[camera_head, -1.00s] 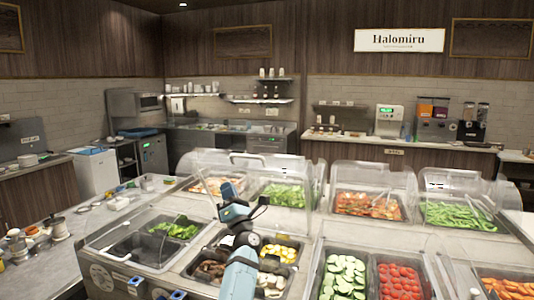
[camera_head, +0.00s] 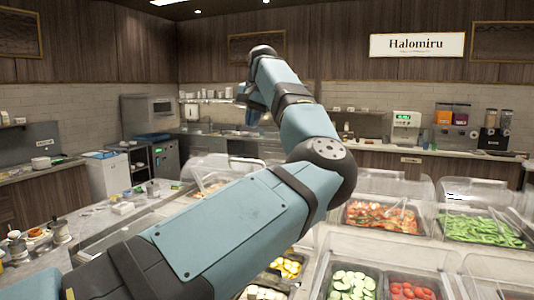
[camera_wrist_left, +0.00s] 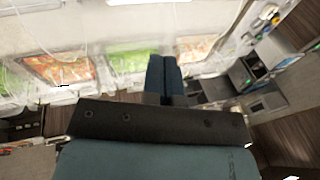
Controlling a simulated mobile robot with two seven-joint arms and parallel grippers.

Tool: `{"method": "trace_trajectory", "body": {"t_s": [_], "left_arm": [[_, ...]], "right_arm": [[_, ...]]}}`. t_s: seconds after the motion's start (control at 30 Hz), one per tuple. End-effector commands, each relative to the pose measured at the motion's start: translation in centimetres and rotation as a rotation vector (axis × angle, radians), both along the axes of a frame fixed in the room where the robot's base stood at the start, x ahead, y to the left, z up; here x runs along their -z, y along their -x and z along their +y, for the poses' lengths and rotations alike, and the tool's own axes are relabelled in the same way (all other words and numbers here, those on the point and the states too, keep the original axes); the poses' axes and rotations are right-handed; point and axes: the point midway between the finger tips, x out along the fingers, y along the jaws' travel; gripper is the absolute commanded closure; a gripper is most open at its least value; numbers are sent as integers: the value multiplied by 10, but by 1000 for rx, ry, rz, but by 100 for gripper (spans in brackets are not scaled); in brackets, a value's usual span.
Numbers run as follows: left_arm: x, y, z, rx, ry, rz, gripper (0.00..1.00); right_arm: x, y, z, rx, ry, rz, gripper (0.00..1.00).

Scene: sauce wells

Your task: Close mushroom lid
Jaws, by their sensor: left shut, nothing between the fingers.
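My left arm crosses the middle of the head view, and its gripper (camera_head: 250,104) is raised in the air above the counter, small and partly turned away. In the left wrist view its two fingers (camera_wrist_left: 163,76) are together and empty. The mushroom well and its lid cannot be made out now; my arm covers that part of the counter. Beside the arm a well of yellow pieces (camera_head: 287,265) and a well of pale pieces (camera_head: 262,293) show in part. My right gripper is not in view.
Clear covers stand over the back wells, such as the orange-red food (camera_head: 380,217) and the green beans (camera_head: 480,230). Cucumber slices (camera_head: 352,284) and tomatoes (camera_head: 411,291) lie in front wells. Canisters (camera_head: 59,232) stand on the left counter. Air above the counter is free.

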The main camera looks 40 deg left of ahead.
Motion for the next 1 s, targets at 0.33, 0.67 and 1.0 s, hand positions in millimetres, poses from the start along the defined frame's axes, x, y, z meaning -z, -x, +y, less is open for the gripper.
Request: {"method": "trace_trajectory", "body": {"t_s": [0.33,0.67,1.0], "left_arm": [[-35,-6,-38,-12,183,-106,100],[26,-18,-29,-12,180,-104,100],[77,-8,-26,-12,178,-106,100]], "right_arm": [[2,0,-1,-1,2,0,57],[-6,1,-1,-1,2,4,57],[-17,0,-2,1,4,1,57]]}}
